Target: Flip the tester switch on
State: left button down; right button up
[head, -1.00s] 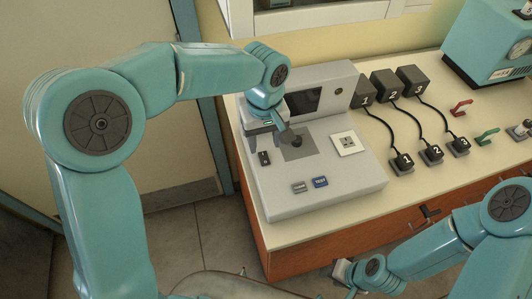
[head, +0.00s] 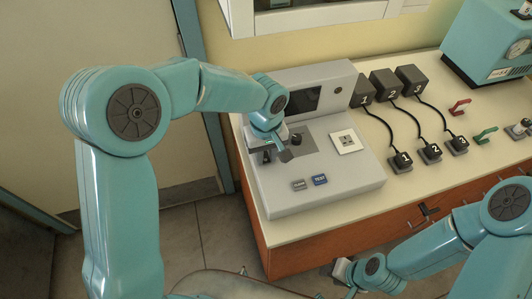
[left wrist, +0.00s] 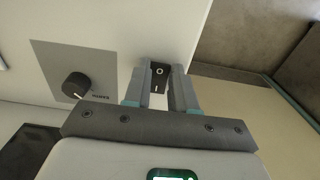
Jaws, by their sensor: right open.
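The tester (head: 335,188) is a light grey console with a sloped panel, a dark screen, a black knob (head: 295,139) and a white socket. Its black rocker switch (left wrist: 158,76), marked O and I, shows in the left wrist view between my left fingertips. In the head view it is mostly hidden by my left gripper (head: 268,150), which is low over the panel's left side. My left fingers (left wrist: 160,80) stand apart on both sides of the switch; I cannot tell whether they touch it. My right gripper (head: 345,272) is open and empty, low in front of the bench.
Numbered dark boxes with cables (head: 384,83) stand to the right, with red and green handles beyond. A teal machine (head: 490,45) stands at the back right.

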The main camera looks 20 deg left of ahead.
pick_arm(q)
jog(key=p, duration=0.1)
jog(key=r+g+h+p, duration=0.1)
jog(key=p, duration=0.1)
jog(key=shift+w+a+g+p, duration=0.15)
jog(key=shift+w+g+p, duration=0.05)
jog(key=shift+g+p, duration=0.1)
jog(key=shift+w+a+f+g+h+p, duration=0.1)
jog(key=shift+w+f+g+h+p, duration=0.05)
jog(key=shift+f+g+h+p, duration=0.2)
jog(key=c, duration=0.9)
grip_release()
jog(key=b+v, duration=0.1)
jog(key=v, duration=0.6)
jog(key=shift+w+r, duration=0.1)
jog(key=shift+r, duration=0.2)
jog(key=shift+f, duration=0.1)
